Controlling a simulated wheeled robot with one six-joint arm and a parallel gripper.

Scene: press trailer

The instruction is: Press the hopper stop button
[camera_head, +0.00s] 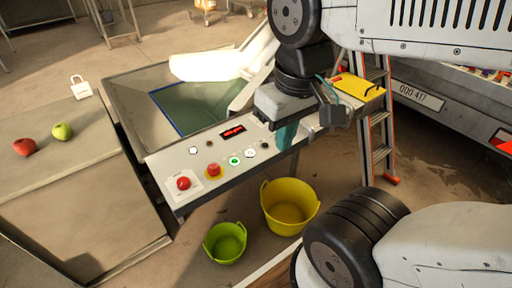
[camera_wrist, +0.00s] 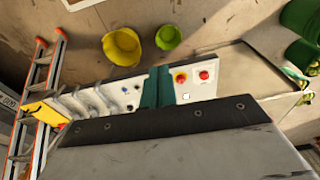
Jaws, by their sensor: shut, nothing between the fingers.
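A sloped control panel (camera_head: 222,185) runs along the front of the hopper. At its left end is a red button on a white plate (camera_head: 184,183). Beside it is a red button on a yellow base (camera_head: 213,170), then a green-centred button (camera_head: 234,161) and a white one (camera_head: 250,153). I cannot read which is the hopper stop. My gripper (camera_head: 284,136) is shut and empty over the right part of the panel. In the wrist view its teal fingers (camera_wrist: 155,88) hide the panel's middle; both red buttons (camera_wrist: 203,75) show right of them.
A red display (camera_head: 232,131) sits on the panel. A yellow tub (camera_head: 290,207) and a green tub (camera_head: 225,243) stand on the floor in front. A table (camera_head: 60,165) with two fruits is at left. A ladder (camera_head: 378,130) with a yellow top stands right, beside a vehicle.

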